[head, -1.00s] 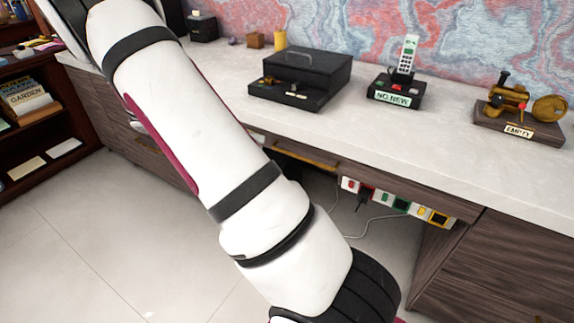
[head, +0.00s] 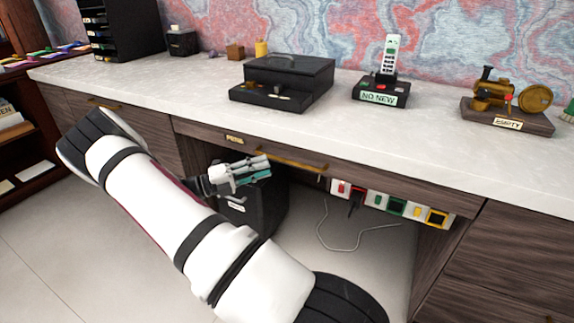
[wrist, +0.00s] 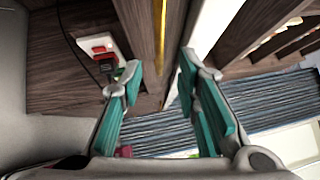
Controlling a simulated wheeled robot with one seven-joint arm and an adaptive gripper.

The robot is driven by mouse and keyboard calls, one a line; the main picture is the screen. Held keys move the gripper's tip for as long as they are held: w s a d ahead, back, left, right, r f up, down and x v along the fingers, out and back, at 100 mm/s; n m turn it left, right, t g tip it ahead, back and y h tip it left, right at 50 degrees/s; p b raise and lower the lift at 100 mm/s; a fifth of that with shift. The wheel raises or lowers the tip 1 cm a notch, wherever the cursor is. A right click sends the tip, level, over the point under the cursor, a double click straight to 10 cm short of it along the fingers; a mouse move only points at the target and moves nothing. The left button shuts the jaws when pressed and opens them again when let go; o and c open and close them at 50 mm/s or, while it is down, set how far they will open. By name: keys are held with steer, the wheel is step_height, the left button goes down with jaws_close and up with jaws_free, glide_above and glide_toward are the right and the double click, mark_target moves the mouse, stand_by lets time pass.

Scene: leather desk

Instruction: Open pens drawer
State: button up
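The pens drawer (head: 205,133) is the wide dark wood front under the white desktop, and it looks shut. It carries a small brass label reading like PENS (head: 234,139) and a long brass bar handle (head: 292,161). My gripper (head: 266,167) is just in front of the drawer, near the handle's left part. In the wrist view my gripper (wrist: 158,82) has its two teal-padded fingers spread apart with nothing held. The brass handle (wrist: 160,35) runs between and beyond the fingertips there. I cannot tell whether the fingers touch it.
A power strip (head: 392,203) with coloured plugs and a cable hangs below the drawer. A dark bin (head: 262,210) stands underneath. A black box (head: 288,80), a phone stand (head: 380,92) and a brass model (head: 508,105) stand on the desktop (head: 330,122).

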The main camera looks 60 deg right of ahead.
mark_target(287, 161)
steer(key=b+x, duration=0.2)
steer(key=x, duration=0.6)
steer(key=shift+s, duration=0.1)
steer(key=shift+d, duration=0.1)
jaws_close()
